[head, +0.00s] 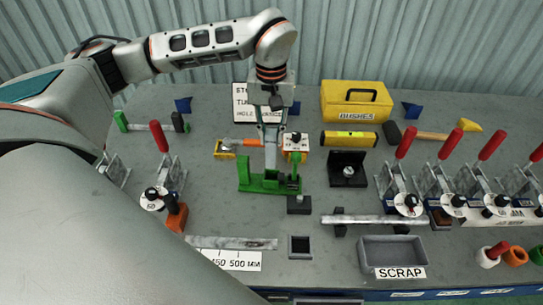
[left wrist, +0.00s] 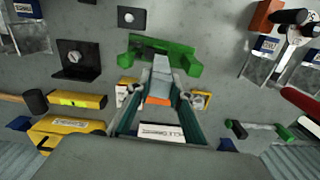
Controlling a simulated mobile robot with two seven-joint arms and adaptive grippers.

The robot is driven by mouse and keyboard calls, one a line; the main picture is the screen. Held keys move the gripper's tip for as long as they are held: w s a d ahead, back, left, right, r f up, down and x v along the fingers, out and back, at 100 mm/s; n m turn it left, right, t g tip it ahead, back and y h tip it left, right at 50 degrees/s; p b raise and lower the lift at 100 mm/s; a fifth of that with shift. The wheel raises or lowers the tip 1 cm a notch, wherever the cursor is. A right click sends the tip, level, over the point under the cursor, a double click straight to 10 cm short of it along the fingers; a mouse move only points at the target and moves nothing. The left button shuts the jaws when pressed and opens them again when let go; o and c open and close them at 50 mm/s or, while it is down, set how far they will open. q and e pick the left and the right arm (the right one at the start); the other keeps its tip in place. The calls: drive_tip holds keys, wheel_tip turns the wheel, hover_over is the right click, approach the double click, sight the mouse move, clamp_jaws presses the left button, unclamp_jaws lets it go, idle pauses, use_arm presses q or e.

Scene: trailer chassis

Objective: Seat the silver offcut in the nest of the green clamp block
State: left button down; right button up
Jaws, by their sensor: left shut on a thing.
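My left gripper (head: 270,136) is shut on the silver offcut (head: 270,157), a flat grey piece that hangs down from the fingers. The green clamp block (head: 256,188) stands on the bench right below, with a tall post on its left and a clamp part on its right. The offcut's lower end is at the block, between these two sides; I cannot tell whether it touches the nest. In the left wrist view the offcut (left wrist: 161,75) extends from the fingers and overlaps the green block (left wrist: 188,63). My right gripper is not in view.
A black bracket (head: 347,170) stands to the right. Red-handled toggle clamps (head: 405,143) line the right side. A scrap tray (head: 392,241) and a square socket (head: 300,247) lie in front.

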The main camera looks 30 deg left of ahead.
sight(271, 156)
use_arm(q)
drive_tip(key=shift+f, duration=4.1)
drive_tip(key=c, duration=1.8)
unclamp_jaws()
wheel_tip(271, 156, up, 12)
drive_tip(key=shift+r, duration=0.1)
